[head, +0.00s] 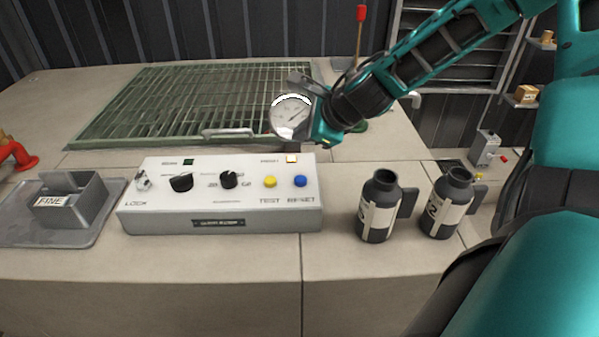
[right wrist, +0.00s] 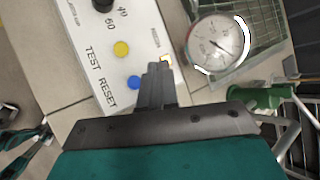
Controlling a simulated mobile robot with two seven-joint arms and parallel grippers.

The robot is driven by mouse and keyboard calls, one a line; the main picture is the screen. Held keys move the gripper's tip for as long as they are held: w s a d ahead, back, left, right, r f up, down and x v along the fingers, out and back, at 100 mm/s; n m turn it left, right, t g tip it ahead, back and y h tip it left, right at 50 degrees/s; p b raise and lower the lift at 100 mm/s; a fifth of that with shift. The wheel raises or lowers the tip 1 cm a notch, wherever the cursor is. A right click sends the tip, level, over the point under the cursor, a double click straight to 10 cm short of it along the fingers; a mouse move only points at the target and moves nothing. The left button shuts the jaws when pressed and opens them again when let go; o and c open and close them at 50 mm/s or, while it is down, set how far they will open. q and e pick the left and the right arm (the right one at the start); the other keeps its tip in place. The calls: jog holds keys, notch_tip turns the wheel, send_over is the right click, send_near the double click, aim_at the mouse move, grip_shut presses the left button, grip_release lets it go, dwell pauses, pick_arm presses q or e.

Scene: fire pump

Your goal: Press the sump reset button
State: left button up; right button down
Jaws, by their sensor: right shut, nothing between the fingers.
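The control box (head: 222,212) stands on the bench with a sloped white top. Its blue button (head: 300,181) sits above the label RESET, beside a yellow button (head: 269,181) above TEST. My right gripper (right wrist: 158,72) is shut and empty in the right wrist view, its tips over the white panel just beside the blue button (right wrist: 134,83). I cannot tell from this view whether they touch anything. In the head view my right wrist is behind and above the box, near a round gauge (head: 291,115), and the fingertips are not clear. My left gripper is not in view.
Two dark labelled bottles (head: 378,207) stand right of the box. A grey bin (head: 70,203) marked FINE sits on a tray at left. A green grating (head: 190,100) lies behind. A small lamp (head: 292,158) on the panel looks bright; another (head: 188,161) is dark green.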

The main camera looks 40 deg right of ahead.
jog(key=b, duration=0.7)
send_over(303, 181)
notch_tip(303, 181, down, 8)
jog(key=shift+f, duration=0.35)
jog(key=shift+f+b, duration=0.1)
jog(key=shift+b, duration=0.25)
dwell(0.4)
dwell(0.7)
jog(key=shift+f+b, duration=0.4)
